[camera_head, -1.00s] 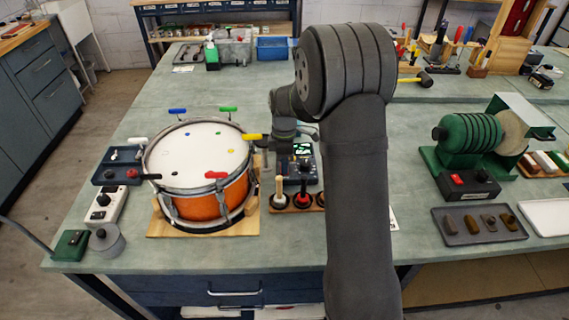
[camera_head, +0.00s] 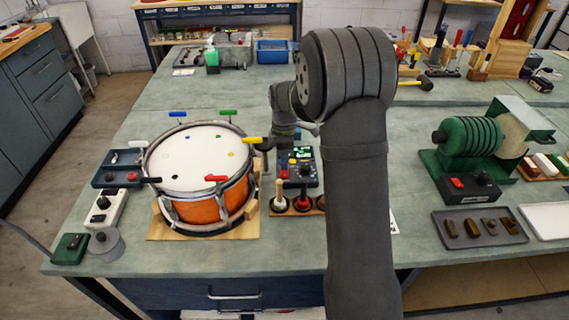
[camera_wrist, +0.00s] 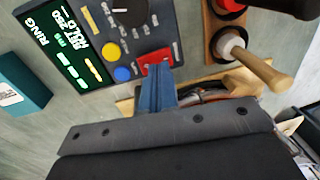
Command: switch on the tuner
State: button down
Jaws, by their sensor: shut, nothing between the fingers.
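The tuner (camera_head: 303,173) is a dark box behind the wooden-handled tools, right of the drum. Its screen is lit with green and white text, which also shows in the wrist view (camera_wrist: 66,40). In the wrist view its red switch (camera_wrist: 155,61) sits on the panel near a blue button (camera_wrist: 122,74), a yellow button (camera_wrist: 112,50) and a dark knob. My gripper (camera_wrist: 157,74) is shut and empty. Its blue fingertips overlap the lower edge of the red switch in the wrist view; I cannot tell whether they touch. My arm partly hides this area in the head view.
The orange drum (camera_head: 200,206) with coloured keys around its rim stands left of the tuner. A rack of upright handled tools (camera_head: 303,204) stands close in front. A green-and-grey grinding machine (camera_head: 470,140) is at the right. The bench behind the tuner is mostly clear.

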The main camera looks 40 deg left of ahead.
notch_tip(320, 180, up, 13)
jog(key=s+d, duration=0.1)
jog(key=shift+f, duration=0.15)
jog(key=shift+f, duration=0.1)
send_over(285, 173)
notch_tip(285, 173, down, 8)
jog(key=shift+s+f, duration=0.1)
jog(key=shift+f, duration=0.05)
jog(key=shift+a+r, duration=0.15)
jog(key=shift+r, duration=0.15)
jog(key=r, duration=0.5)
jog(key=shift+w+a+r, duration=0.15)
jog(key=shift+w+r, duration=0.05)
jog(key=shift+w, duration=0.1)
jog(key=shift+f, duration=0.1)
